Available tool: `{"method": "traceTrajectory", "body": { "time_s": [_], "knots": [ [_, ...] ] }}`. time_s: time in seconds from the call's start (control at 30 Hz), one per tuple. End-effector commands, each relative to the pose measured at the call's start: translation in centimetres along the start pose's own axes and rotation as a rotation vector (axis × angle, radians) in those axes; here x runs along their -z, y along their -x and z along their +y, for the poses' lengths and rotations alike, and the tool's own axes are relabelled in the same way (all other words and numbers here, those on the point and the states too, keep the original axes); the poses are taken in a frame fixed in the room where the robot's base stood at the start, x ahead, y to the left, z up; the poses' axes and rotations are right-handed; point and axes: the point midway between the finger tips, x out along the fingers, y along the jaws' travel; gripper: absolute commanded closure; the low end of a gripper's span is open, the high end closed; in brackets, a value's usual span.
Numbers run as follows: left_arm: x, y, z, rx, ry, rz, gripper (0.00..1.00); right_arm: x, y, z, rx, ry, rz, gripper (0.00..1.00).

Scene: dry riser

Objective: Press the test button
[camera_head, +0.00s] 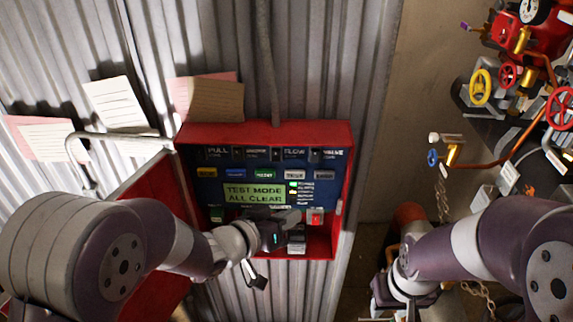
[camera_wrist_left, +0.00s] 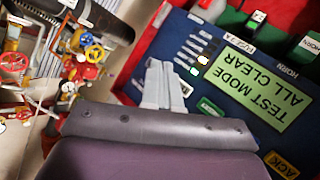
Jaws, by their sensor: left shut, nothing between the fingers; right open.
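The blue control panel (camera_head: 205,190) sits in an open red box (camera_head: 265,133) on the wall. Its green screen (camera_head: 253,193) reads "TEST MODE ALL CLEAR"; it also shows upside down in the wrist view (camera_wrist_left: 262,92). A green control (camera_head: 217,214) is at the panel's lower left and a red one with a white part (camera_head: 315,217) at its lower right. I cannot tell which is the test button. My left gripper (camera_head: 290,217) is shut and empty before the panel, below the screen; its fingers (camera_wrist_left: 165,85) show together. My right gripper (camera_head: 400,297) is low right, its fingers mostly hidden.
The box's red door (camera_head: 160,190) hangs open at the left. Paper notes (camera_head: 115,103) are on the corrugated wall. Pipes and valves with a yellow handwheel (camera_head: 481,87) and a red handwheel (camera_head: 560,108) crowd the right side. A chain hangs near my right arm.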

Motion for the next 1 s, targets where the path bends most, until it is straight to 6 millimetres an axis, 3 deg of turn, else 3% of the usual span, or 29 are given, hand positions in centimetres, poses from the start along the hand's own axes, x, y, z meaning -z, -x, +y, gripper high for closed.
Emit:
{"method": "traceTrajectory", "body": {
  "time_s": [0.47,1.0],
  "knots": [
    [0.6,-0.2,0.1,-0.015,0.043,0.018,1.0,0.0,0.0,0.0,0.0,0.0,0.0,0.57],
    [4.2,-5.0,-3.5,-0.013,0.043,0.017,1.0,0.1,0.6,0.0,0.0,0.0,0.0,0.57]
  ]
}}
